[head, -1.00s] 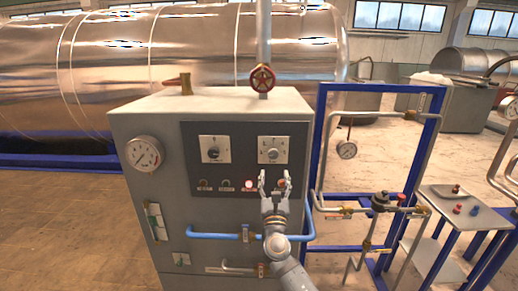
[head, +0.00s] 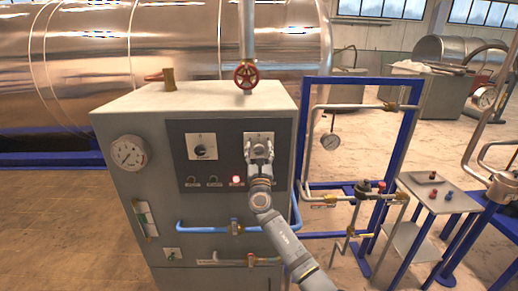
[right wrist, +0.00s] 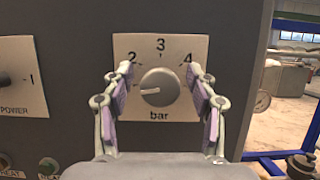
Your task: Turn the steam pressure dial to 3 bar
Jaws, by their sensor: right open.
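The steam pressure dial (right wrist: 159,88) is a round grey knob on a pale plate (right wrist: 160,48) marked 2, 3, 4 and "bar" in the right wrist view. Its white pointer line points left, below the 2. My right gripper (right wrist: 160,90) is open, with one finger on each side of the knob; I cannot tell whether they touch it. In the head view my right gripper (head: 259,150) is in front of the right-hand dial plate (head: 259,137) and hides the knob. My left gripper is not in view.
The power dial (head: 202,151) is left of the pressure dial on the grey cabinet (head: 110,195). A lit red lamp (head: 236,180) is below. A red valve wheel (head: 246,76) is above. A blue pipe frame (head: 308,120) stands close on the right.

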